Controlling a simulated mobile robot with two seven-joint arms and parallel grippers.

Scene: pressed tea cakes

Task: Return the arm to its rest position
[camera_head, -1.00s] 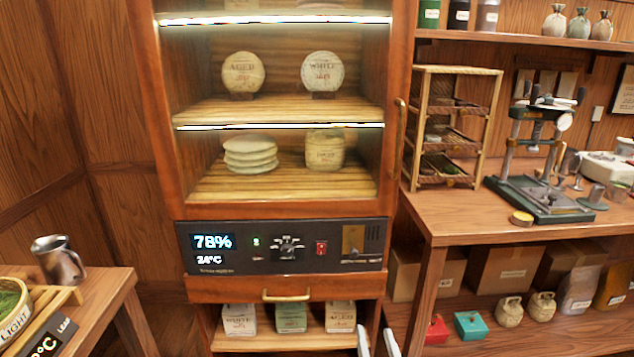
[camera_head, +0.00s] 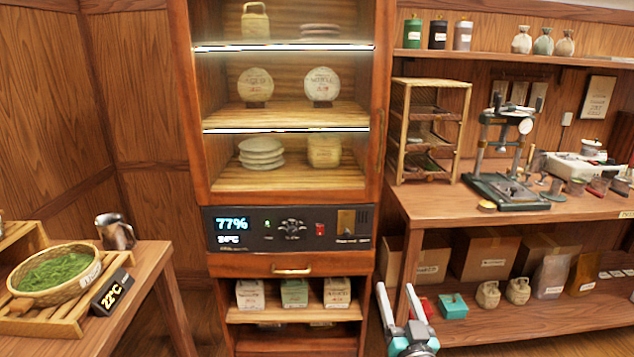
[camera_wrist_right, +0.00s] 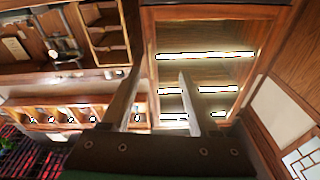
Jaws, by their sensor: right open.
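My right gripper (camera_head: 397,306) shows at the bottom of the head view, to the right of the cabinet's lower shelves. Its two pale fingers point up and stand apart with nothing between them. In the right wrist view the same gripper (camera_wrist_right: 158,92) has its fingers spread and empty, with the lit cabinet behind them. My left gripper is not in either view.
A tall wooden cabinet (camera_head: 197,110) with lit shelves of tea cakes stands in the middle. A wooden bench (camera_head: 520,212) with a press (camera_head: 505,160) is at right. A side table (camera_head: 150,262) at left holds a basket of green leaves (camera_head: 55,272) and a metal jug (camera_head: 116,232).

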